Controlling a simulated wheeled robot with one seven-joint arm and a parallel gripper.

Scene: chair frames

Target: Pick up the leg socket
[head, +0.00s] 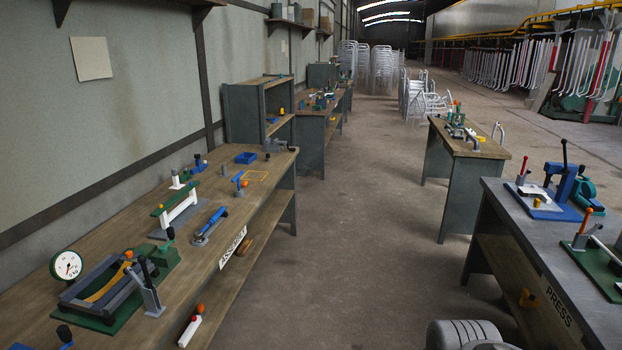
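I cannot make out for certain which item is the leg socket. On the wooden bench marked ASSEMBLY (233,247) there are several small fixtures and tools. A grey lever clamp (149,289) stands beside a green fixture. My gripper is not in view; only a grey ribbed part, probably of my own arm, shows at the bottom edge.
A grey-topped bench marked PRESS (558,300) stands at the right with a blue press (556,192). A smaller bench (466,145) stands beyond it. Open concrete floor (345,230) runs between the benches. A dial gauge (67,265) stands at the left.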

